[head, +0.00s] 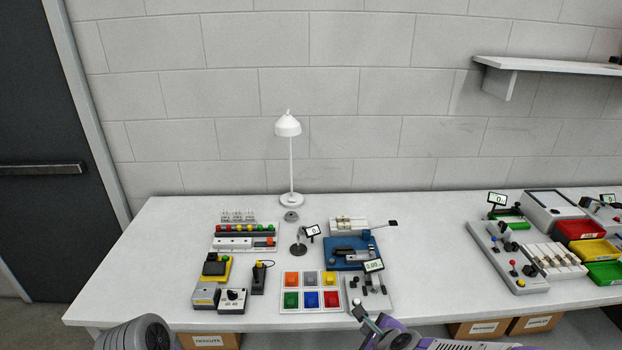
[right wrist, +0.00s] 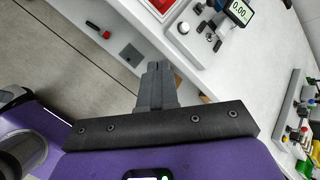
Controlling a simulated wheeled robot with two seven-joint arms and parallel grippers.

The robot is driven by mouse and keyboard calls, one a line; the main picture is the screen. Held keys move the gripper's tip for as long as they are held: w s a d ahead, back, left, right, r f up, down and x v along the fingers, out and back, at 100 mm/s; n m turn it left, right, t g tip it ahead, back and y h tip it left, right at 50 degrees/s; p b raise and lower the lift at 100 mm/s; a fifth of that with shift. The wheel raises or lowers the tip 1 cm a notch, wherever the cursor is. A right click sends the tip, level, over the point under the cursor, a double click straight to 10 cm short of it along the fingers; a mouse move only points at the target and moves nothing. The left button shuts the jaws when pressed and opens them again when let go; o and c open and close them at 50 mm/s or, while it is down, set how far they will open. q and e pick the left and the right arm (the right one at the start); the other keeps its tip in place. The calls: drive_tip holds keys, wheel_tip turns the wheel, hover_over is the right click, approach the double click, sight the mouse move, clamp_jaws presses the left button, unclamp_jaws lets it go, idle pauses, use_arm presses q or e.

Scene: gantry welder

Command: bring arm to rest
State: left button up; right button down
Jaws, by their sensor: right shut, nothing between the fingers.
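My right arm comes in at the bottom of the head view, purple and grey. Its gripper (head: 368,320) is at the front edge of the bench, just below the grey panel with the small display. In the right wrist view the dark fingers (right wrist: 154,72) are together with nothing between them. They are over the front edge of the white bench (right wrist: 222,85), apart from the panel's white round knob (right wrist: 183,27). A grey rounded part of my left arm shows at the bottom left of the head view; the left gripper is out of view.
The white bench (head: 150,260) holds a panel of coloured blocks (head: 311,291), a blue fixture (head: 349,253), a white lamp (head: 290,150) and switch boxes. Coloured bins (head: 580,230) stand at the right.

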drive_tip(key=s+a+f+n+g+y, duration=0.1)
drive_tip(key=s+f+n+g, duration=0.3)
drive_tip(key=s+f+n, duration=0.6)
drive_tip(key=s+a+f+n+g+y, duration=0.1)
drive_tip(key=s+a+f+n+g, duration=0.2)
drive_tip(key=s+f+n, duration=0.7)
wheel_tip(320, 180, down, 8)
drive_tip(key=shift+s+f+n+g, duration=0.15)
drive_tip(key=shift+s+n+g, duration=0.05)
drive_tip(key=shift+n+g, duration=0.55)
